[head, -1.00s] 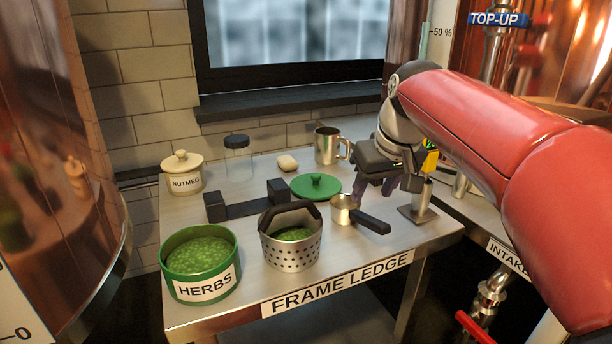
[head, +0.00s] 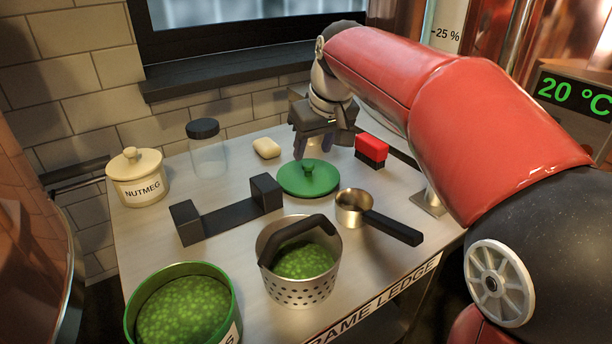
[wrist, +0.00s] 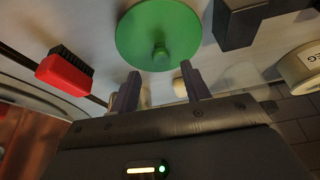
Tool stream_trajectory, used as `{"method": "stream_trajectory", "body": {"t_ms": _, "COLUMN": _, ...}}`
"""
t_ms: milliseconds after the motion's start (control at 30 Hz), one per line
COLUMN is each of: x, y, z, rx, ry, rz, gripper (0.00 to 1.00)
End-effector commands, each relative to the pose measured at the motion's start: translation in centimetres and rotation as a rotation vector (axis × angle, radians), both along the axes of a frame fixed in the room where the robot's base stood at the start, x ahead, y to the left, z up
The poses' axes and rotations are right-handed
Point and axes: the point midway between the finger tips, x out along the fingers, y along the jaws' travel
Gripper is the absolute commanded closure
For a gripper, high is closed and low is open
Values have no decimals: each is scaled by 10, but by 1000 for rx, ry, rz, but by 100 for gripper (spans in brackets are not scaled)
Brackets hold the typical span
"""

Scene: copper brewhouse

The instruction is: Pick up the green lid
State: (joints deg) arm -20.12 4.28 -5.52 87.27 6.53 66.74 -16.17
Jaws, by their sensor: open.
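The green lid (head: 308,180) is a round disc with a small knob on top. It lies flat on the metal table (head: 205,262). The lid also shows in the wrist view (wrist: 158,34), beyond the fingertips. My gripper (head: 312,150) is open and empty, just behind and above the lid in the head view. In the wrist view its two fingers (wrist: 160,82) are apart, with the lid's knob in line with the space between them. Part of the far fingers is hard to make out in the head view.
A black bracket (head: 228,218) stands left of the lid, a metal scoop (head: 352,208) to its right front.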

Motion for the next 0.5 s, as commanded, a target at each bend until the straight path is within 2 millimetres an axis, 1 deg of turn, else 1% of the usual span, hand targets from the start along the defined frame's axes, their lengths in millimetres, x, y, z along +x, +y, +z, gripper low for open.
{"method": "stream_trajectory", "body": {"t_ms": 33, "x": 0, "y": 2, "z": -9, "rx": -1, "ry": 3, "rz": 1, "gripper": 53}}
{"method": "stream_trajectory", "body": {"t_ms": 100, "x": 2, "y": 4, "z": -20, "rx": -1, "ry": 3, "rz": 0, "gripper": 53}}
{"method": "stream_trajectory", "body": {"t_ms": 233, "x": 7, "y": 7, "z": -37, "rx": -2, "ry": 4, "rz": -1, "gripper": 53}}
{"method": "stream_trajectory", "body": {"t_ms": 333, "x": 9, "y": 8, "z": -43, "rx": 0, "ry": 1, "rz": 0, "gripper": 53}}
{"method": "stream_trajectory", "body": {"t_ms": 500, "x": 10, "y": 8, "z": -44, "rx": 0, "ry": 0, "rz": 0, "gripper": 53}}
